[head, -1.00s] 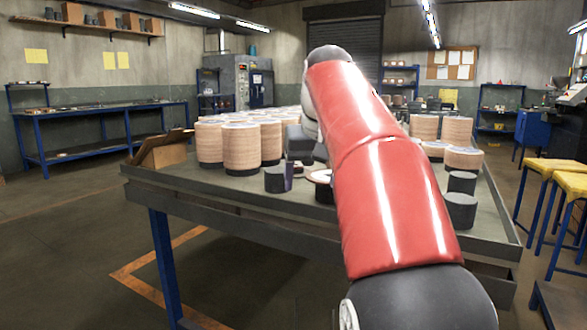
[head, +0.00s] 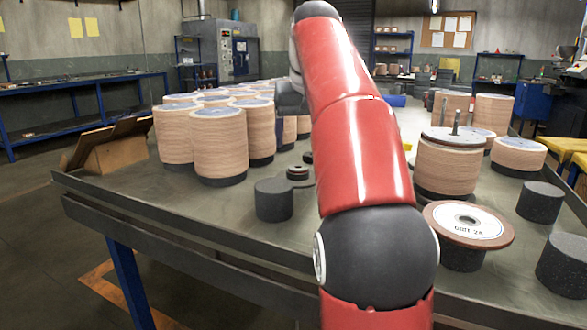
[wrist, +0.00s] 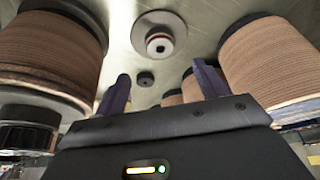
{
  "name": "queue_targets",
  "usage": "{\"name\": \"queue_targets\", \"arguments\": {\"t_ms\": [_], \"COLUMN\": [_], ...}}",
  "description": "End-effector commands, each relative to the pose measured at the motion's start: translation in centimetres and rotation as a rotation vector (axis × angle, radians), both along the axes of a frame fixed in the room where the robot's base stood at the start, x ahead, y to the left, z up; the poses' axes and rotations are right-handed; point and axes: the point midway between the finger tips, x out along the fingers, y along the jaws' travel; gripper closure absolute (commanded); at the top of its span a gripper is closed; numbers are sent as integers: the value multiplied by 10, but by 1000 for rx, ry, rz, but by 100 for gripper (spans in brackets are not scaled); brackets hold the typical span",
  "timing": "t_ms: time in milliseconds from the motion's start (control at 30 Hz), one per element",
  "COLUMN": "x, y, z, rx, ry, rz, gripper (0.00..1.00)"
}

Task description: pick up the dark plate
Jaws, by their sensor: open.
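A low dark round piece with a small reddish-brown ring on top (head: 297,173) lies on the table left of my arm in the head view; it may be the dark plate, but I cannot tell for sure. In the wrist view a grey round plate with a ringed hub (wrist: 159,25) lies beyond my fingers. A smaller dark disc with a hole (wrist: 145,79) shows between them. My gripper (wrist: 162,88) is open and empty, its two purple fingers apart. In the head view it is above the table, partly hidden behind my red arm.
Tall stacks of tan discs (head: 220,145) crowd the table's left and back. A dark grey cylinder (head: 274,205) stands near the low piece. A disc marked grit 24 (head: 468,224) rests on a dark stand at right. The table's front left (head: 190,215) is clear.

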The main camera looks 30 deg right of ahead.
Motion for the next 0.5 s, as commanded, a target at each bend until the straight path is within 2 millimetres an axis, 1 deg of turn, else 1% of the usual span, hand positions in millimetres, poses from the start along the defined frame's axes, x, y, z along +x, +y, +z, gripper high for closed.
{"name": "queue_targets", "arguments": {"t_ms": [133, 333, 500], "x": [6, 11, 18], "y": [-1, -2, -3], "z": [-18, -35, -60], "rx": [1, 1, 0], "ry": [2, 2, 2], "rz": [0, 1, 1], "gripper": [28, 28, 28]}}
